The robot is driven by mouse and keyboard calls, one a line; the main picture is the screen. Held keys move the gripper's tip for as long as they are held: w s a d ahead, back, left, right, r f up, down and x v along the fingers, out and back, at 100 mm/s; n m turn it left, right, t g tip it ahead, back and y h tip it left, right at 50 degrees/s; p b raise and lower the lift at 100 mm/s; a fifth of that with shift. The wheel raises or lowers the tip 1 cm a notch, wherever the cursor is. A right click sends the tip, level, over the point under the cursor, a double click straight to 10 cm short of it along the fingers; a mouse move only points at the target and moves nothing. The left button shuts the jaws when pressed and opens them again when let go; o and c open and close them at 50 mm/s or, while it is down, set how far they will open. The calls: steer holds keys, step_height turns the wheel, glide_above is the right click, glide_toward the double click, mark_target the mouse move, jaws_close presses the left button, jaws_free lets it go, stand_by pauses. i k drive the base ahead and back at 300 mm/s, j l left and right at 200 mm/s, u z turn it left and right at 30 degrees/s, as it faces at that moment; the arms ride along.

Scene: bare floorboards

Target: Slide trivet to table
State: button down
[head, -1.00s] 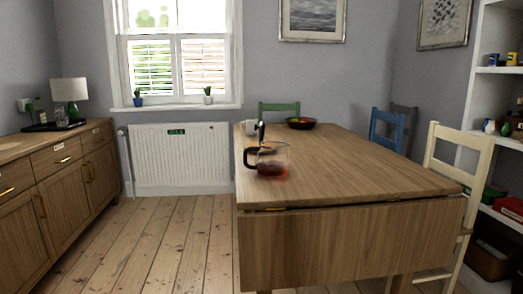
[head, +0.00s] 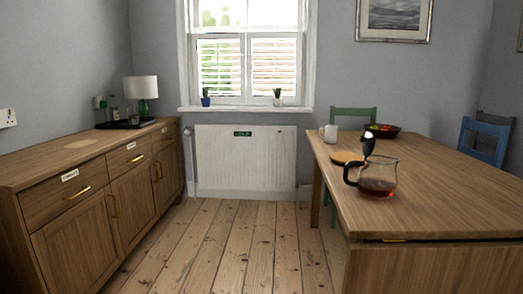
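A wooden table (head: 442,190) stands at the right. A flat round wooden disc (head: 345,157), which looks like a trivet, lies near its left edge, partly hidden behind a glass coffee pot (head: 377,183) holding some dark liquid. The pot has a black handle and a black upright part at its top. A second pale round flat patch (head: 80,144) shows on top of the sideboard at the left; I cannot tell whether it is a loose disc. My gripper is not in view.
The sideboard (head: 105,195) lines the left, with a lamp (head: 141,90) and tray. Bare floor (head: 235,240) lies between.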

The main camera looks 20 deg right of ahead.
mark_target(344, 158)
steer(key=i+j+u, duration=0.15)
steer(key=i, duration=0.35)
steer(key=i+j+u, duration=0.2)
steer(key=i, duration=0.3)
steer(key=i+z, duration=0.3)
steer(key=z, duration=0.15)
steer(key=i+z, duration=0.6)
steer(key=z, duration=0.25)
steer(key=k+j, duration=0.05)
